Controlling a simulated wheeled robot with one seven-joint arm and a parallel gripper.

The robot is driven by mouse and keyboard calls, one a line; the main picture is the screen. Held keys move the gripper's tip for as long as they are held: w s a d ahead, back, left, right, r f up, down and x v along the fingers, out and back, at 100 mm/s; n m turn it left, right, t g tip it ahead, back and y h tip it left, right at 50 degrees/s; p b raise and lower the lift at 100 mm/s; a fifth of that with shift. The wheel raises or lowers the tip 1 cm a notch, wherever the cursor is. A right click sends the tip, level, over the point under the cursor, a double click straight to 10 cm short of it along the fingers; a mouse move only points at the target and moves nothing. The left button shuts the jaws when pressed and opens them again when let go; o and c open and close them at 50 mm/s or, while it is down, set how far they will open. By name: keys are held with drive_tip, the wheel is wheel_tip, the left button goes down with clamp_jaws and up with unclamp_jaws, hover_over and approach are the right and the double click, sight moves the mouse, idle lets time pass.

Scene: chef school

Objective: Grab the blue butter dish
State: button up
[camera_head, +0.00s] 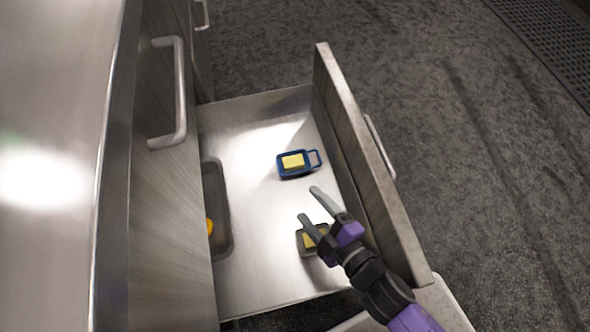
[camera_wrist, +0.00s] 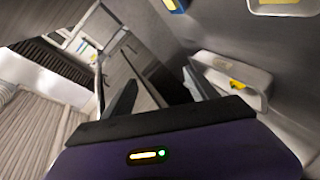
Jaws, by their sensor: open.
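The blue butter dish (camera_head: 284,173) lies in the open drawer, toward its front panel, with a yellow butter block (camera_head: 293,161) in it and a loop handle on its right side. My gripper (camera_head: 311,204) is open and empty over the drawer, its fingertips apart from the blue dish and below it in the head view. A second, dark dish (camera_head: 300,243) with yellow butter lies partly hidden under my gripper. In the wrist view, my gripper's fingers (camera_wrist: 160,90) are spread. A blue edge with yellow (camera_wrist: 174,5) at the top of that view is probably the blue dish.
The drawer's front panel (camera_head: 365,160) stands close to the right of the dishes. A grey tray (camera_head: 217,225) with something orange-yellow sits at the drawer's left, partly under the cabinet. The drawer floor (camera_head: 255,235) between tray and dishes is clear.

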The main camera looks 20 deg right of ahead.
drive_tip(key=w+d+f+n+g+h, duration=0.1)
drive_tip(key=w+f+n+h, duration=0.1)
drive_tip(key=w+f+n, duration=0.6)
drive_tip(key=n+h, duration=0.3)
drive_tip(key=n, duration=0.8)
approach(293, 161)
drive_tip(key=shift+s+a+r+g+p, duration=0.25)
drive_tip(key=shift+s+g+p, duration=0.05)
drive_tip(key=shift+w+d+f+n, duration=0.1)
drive_tip(key=shift+w+n, duration=0.15)
drive_tip(key=shift+n, duration=0.25)
drive_tip(key=shift+w+d+f+n+b, duration=0.15)
drive_tip(key=shift+w+f+n+b, duration=0.15)
drive_tip(key=shift+w, duration=0.25)
drive_tip(key=b+x, duration=0.3)
drive_tip(key=x, duration=0.3)
drive_tip(key=shift+w+d, duration=0.2)
drive_tip(key=shift+w, duration=0.15)
drive_tip(key=c, duration=1.2)
